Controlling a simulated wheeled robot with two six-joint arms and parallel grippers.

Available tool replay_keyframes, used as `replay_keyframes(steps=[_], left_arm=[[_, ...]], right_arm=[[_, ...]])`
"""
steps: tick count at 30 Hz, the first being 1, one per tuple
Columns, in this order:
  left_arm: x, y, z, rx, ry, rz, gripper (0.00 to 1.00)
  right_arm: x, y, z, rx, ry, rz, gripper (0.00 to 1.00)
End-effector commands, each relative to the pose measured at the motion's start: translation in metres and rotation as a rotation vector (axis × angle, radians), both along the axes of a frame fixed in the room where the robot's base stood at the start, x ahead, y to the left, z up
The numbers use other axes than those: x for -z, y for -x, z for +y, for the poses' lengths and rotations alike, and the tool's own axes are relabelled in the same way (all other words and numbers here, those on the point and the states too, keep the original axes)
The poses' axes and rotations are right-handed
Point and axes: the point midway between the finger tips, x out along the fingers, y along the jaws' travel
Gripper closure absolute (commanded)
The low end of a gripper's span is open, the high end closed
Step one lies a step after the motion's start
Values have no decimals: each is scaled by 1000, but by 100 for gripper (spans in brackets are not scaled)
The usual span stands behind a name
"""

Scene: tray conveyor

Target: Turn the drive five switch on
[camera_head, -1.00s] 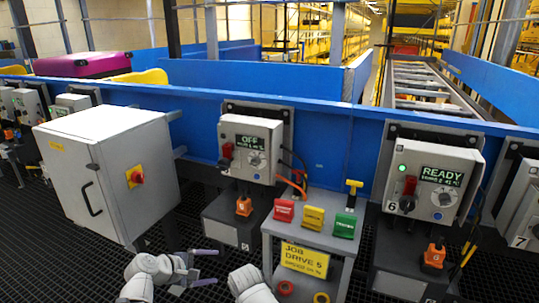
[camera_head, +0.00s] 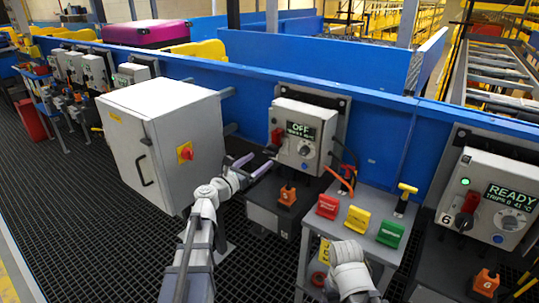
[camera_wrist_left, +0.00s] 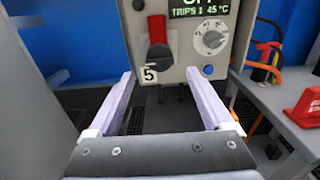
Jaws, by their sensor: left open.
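The drive five box (camera_head: 322,121) is a light grey panel with a display reading OFF, a red-handled switch (camera_head: 277,137) and a grey dial. In the left wrist view the red handle (camera_wrist_left: 157,30) stands upright on a black base, with a label 5 (camera_wrist_left: 150,75) below it. My left gripper (camera_head: 257,160) is open and empty, just in front of and slightly below the switch. Its two pale purple fingers spread to either side of the switch in the wrist view, apart from it. My right gripper is out of view; only part of that arm shows.
A large grey cabinet (camera_head: 150,100) with a red knob stands left of the gripper. A stand with red, yellow and green blocks (camera_head: 357,221) is at the right. The drive six box (camera_head: 478,190) reads READY. An orange padlock-like tag (camera_head: 287,195) sits below drive five.

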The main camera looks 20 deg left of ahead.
Motion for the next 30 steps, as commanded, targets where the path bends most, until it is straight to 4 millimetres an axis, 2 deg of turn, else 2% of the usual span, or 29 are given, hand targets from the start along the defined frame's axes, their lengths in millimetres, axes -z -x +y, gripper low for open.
replay_keyframes(steps=[1,9,13,20,30], left_arm=[[0,-9,-2,1,-1,0,16],[0,-48,-16,2,-2,0,16],[0,-56,-20,1,-2,0,16],[0,-56,-21,0,-2,0,16],[0,-56,-20,1,-2,0,53]], right_arm=[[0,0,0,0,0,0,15],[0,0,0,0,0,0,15],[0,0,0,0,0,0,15],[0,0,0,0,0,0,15],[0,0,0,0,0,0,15]])
